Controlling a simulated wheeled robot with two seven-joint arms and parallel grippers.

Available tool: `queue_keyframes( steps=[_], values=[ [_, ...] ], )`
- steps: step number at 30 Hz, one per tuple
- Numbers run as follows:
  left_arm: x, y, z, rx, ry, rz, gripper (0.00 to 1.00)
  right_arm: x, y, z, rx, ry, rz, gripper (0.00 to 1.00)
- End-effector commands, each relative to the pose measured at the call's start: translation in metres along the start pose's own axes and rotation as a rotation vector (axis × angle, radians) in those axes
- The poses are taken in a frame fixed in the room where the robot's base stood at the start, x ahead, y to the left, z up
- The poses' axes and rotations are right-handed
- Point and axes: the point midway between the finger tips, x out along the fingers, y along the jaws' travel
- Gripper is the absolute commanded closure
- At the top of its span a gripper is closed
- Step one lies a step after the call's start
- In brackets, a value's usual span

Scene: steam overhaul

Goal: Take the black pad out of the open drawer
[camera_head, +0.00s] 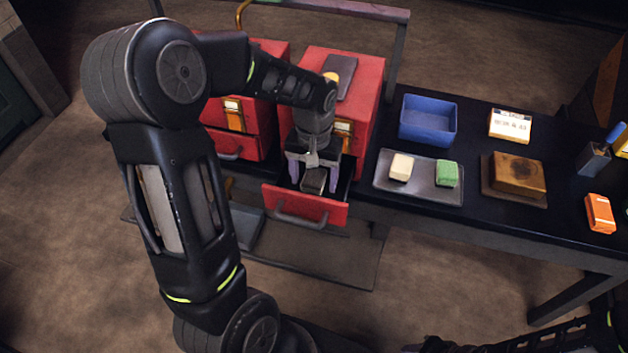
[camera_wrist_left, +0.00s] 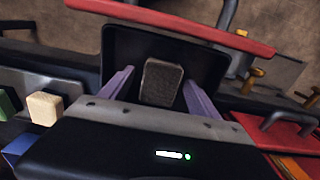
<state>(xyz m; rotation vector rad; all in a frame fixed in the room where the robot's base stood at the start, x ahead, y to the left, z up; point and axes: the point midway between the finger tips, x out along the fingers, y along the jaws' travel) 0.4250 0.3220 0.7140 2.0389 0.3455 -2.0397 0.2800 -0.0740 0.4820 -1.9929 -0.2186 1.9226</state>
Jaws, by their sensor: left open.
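The black pad (camera_head: 314,180) lies in the open drawer (camera_head: 305,207) of the right red cabinet (camera_head: 367,93). In the left wrist view the pad (camera_wrist_left: 161,83) shows as a dark grey block on the floor of the dark drawer (camera_wrist_left: 213,57). My left gripper (camera_head: 314,180) is over the drawer, pointing down. Its purple fingers stand apart, one on each side of the pad, with a gap on both sides in the left wrist view (camera_wrist_left: 158,88). My right gripper cannot be made out; only part of an arm shows at the lower right.
A second red cabinet (camera_head: 232,146) stands to the left. On the black table are a grey tray (camera_head: 420,197) with a cream block (camera_head: 401,167) and a green block (camera_head: 447,173), a blue bin (camera_head: 428,121), a wooden block (camera_head: 518,173) and an orange box (camera_head: 600,213).

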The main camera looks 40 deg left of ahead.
Motion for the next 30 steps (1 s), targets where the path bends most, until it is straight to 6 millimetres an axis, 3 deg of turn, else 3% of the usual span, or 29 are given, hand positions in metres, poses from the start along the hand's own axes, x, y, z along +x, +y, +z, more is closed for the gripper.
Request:
queue_keyframes(
  steps=[6,30],
  values=[
    [-0.0003,0.0001,-0.0001,0.000,0.000,0.000,0.31,0.0000,0.0000,0.0000,0.000,0.000,0.000,0.64],
    [-0.0003,0.0001,-0.0001,0.000,0.000,0.000,0.96,0.0000,0.0000,0.0000,0.000,0.000,0.000,0.64]
  ],
)
